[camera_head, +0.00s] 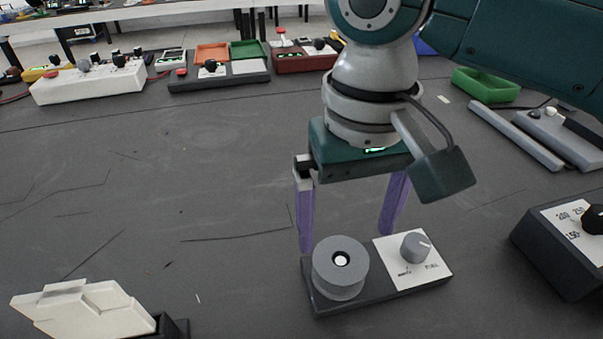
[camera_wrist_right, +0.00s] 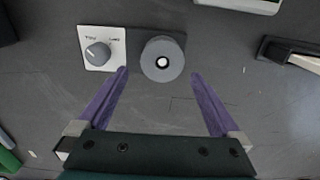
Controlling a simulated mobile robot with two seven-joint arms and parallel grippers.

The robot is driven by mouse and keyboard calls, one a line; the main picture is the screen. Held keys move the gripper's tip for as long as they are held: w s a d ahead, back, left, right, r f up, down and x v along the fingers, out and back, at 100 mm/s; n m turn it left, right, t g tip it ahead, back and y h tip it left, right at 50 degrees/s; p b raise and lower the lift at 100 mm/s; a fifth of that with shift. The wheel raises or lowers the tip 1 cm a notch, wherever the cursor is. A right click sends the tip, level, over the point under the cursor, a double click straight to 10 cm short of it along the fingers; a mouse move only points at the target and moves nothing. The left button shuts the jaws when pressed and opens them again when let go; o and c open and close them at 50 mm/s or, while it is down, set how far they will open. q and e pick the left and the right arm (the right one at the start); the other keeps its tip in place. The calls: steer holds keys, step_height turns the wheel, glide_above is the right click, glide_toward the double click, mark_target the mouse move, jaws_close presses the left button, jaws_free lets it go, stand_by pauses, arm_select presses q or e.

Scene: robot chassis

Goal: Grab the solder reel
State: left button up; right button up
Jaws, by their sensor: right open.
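The solder reel (camera_head: 340,279) is a grey spool with a dark ring and a pale centre. It sits on the left end of a dark base (camera_head: 385,296) that also carries a white plate with a grey knob (camera_head: 415,247). The reel also shows in the right wrist view (camera_wrist_right: 162,59), ahead of the fingertips and between their lines. My right gripper (camera_head: 352,240) has purple fingers, open and empty, pointing down behind the reel and apart from it. It also shows in the wrist view (camera_wrist_right: 160,72). My left gripper is not in view.
A white block in a dark holder (camera_head: 85,309) stands at the front left. A dark box with a dial (camera_head: 570,240) is at the right. A green tray (camera_head: 486,85) and several control boxes line the back. The middle left of the table is clear.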

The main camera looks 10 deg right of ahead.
mark_target(341, 261)
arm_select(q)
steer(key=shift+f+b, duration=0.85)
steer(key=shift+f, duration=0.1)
arm_select(e)
step_height(341, 261, down, 6)
steer(key=shift+s+a+f, duration=0.15)
steer(key=shift+f, duration=0.05)
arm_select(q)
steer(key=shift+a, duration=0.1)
arm_select(e)
steer(key=c, duration=1.2)
